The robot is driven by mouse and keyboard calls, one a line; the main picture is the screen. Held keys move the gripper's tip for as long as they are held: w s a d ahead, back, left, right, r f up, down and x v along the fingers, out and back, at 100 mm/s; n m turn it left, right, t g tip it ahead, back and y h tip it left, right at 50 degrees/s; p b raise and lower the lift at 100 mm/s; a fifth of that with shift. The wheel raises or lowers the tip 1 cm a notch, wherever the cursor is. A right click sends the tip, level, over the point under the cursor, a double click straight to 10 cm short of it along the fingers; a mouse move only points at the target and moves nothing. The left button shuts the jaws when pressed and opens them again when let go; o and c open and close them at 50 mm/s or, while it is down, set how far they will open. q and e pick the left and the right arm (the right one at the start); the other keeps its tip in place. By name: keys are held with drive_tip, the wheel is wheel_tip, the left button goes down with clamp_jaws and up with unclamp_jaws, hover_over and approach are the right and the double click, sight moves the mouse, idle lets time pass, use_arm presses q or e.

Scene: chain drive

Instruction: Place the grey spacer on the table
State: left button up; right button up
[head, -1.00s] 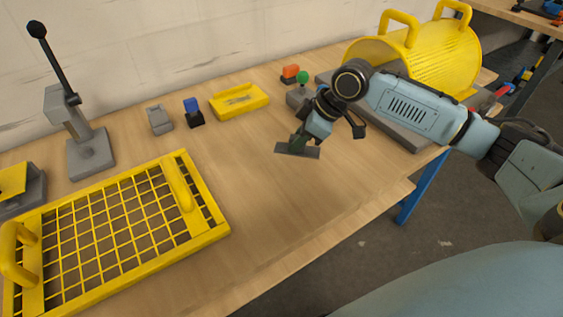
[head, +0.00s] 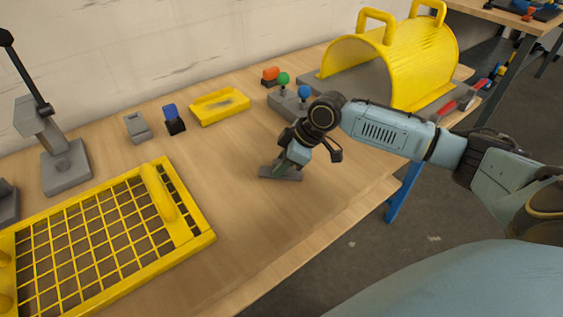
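The grey spacer (head: 270,173) is a small flat dark-grey plate low over the middle of the wooden table (head: 235,215). It looks about level. I cannot tell whether its underside touches the wood. My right gripper (head: 283,167) points down onto the plate, and its fingers are at the plate's top. It appears shut on the spacer, though the fingers are small and partly hidden by the wrist. My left gripper is out of view.
A yellow mesh panel (head: 205,240) lies at the front left. A grey stand (head: 66,170), a grey block (head: 137,127), a blue-topped block (head: 173,119), a yellow tray (head: 219,107) and a yellow guard (head: 425,62) stand farther back. Bare wood surrounds the spacer.

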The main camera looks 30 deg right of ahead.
sight(295, 173)
drive_tip(key=o, duration=0.3)
drive_tip(key=shift+s+d+r, duration=0.1)
drive_tip(key=shift+d+r, duration=0.05)
drive_tip(key=shift+r, duration=0.2)
drive_tip(key=p+v, duration=0.1)
drive_tip(key=v, duration=0.5)
drive_tip(key=shift+d+r+p, duration=0.1)
drive_tip(key=shift+r+p, duration=0.1)
drive_tip(key=shift+p, duration=0.2)
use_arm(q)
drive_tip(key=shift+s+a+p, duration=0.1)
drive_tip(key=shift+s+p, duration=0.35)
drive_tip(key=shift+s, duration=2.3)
use_arm(e)
drive_tip(key=shift+v, duration=2.5)
